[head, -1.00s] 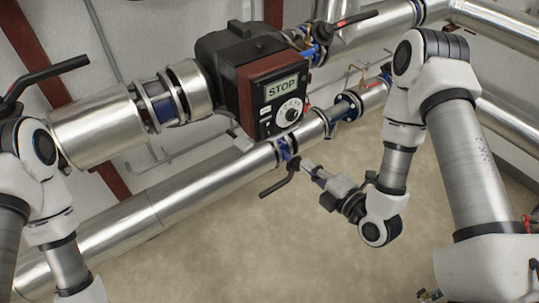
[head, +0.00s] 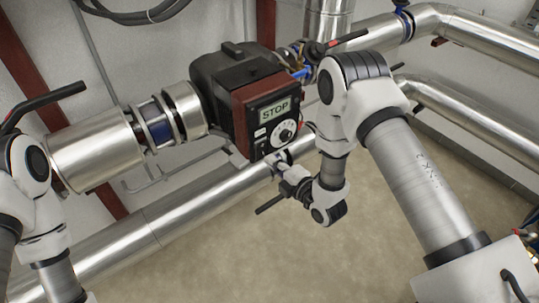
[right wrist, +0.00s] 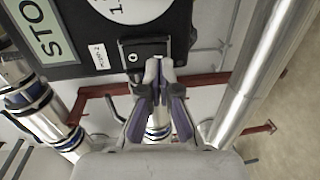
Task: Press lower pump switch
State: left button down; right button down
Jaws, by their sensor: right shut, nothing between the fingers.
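The pump (head: 238,85) is a dark box with a red-brown housing and a black front panel (head: 262,142). The panel carries a green display reading STOP (head: 273,111) and a white dial (head: 286,134). In the right wrist view, a small switch (right wrist: 132,56) sits in a black frame below the dial and beside a white label (right wrist: 98,52). My right gripper (head: 280,165) is shut and empty at the panel's lower edge. Its fingertips (right wrist: 157,64) appear just right of the switch; contact cannot be told. My left gripper is out of view.
A silver lower pipe (head: 190,208) runs below the pump, close to my right gripper. A black valve lever (head: 270,204) sticks out beneath it. Another lever with a red band (head: 348,37) is at the upper right. The floor (head: 250,260) in front is clear.

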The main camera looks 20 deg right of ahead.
jog(key=shift+x, duration=0.95)
jog(key=shift+f, duration=0.1)
jog(key=shift+w+f+b, duration=0.1)
jog(key=shift+w+b, duration=0.1)
jog(key=shift+b, duration=0.15)
